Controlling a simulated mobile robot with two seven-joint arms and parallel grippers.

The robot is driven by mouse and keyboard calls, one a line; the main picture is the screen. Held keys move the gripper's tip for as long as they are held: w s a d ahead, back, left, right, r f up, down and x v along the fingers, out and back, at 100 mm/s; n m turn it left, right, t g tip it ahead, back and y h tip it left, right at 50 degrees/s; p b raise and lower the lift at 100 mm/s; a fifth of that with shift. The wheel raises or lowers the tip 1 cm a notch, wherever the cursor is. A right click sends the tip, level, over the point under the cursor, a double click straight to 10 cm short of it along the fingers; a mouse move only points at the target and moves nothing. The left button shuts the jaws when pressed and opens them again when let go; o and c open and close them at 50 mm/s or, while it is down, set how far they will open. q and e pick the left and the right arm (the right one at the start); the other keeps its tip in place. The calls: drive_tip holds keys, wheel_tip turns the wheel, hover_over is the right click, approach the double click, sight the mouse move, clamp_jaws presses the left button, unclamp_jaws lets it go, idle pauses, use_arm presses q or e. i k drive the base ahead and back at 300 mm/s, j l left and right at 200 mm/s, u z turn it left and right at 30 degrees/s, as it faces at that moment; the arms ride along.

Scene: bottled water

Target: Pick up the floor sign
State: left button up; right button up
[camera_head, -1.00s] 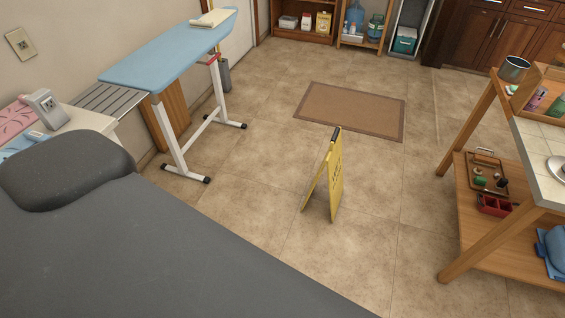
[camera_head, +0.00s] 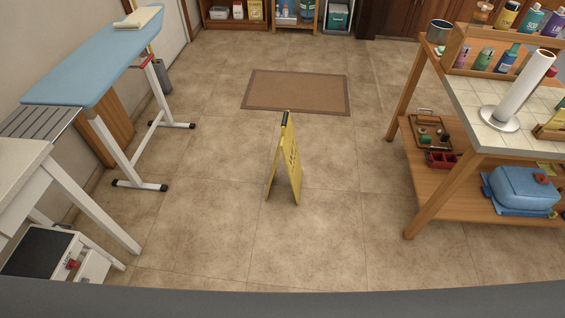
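The yellow floor sign (camera_head: 289,160) stands upright on the tiled floor in the middle of the head view. It is folded out like an A, with a dark handle at the top and dark writing on its right panel. Nothing touches it. Neither of my grippers is in view.
A blue ironing board (camera_head: 95,62) on white legs stands at the left, beside a white table (camera_head: 22,160). A wooden cart (camera_head: 430,205) with bottles and a paper roll stands at the right. A brown mat (camera_head: 297,92) lies behind the sign. The floor around the sign is clear.

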sight(287, 142)
drive_tip(key=i+l+z, duration=0.2)
drive_tip(key=i, duration=0.5)
drive_tip(key=i+j+z, duration=0.2)
drive_tip(key=i, duration=0.45)
drive_tip(key=i+z, duration=0.25)
drive_tip(key=i, duration=0.4)
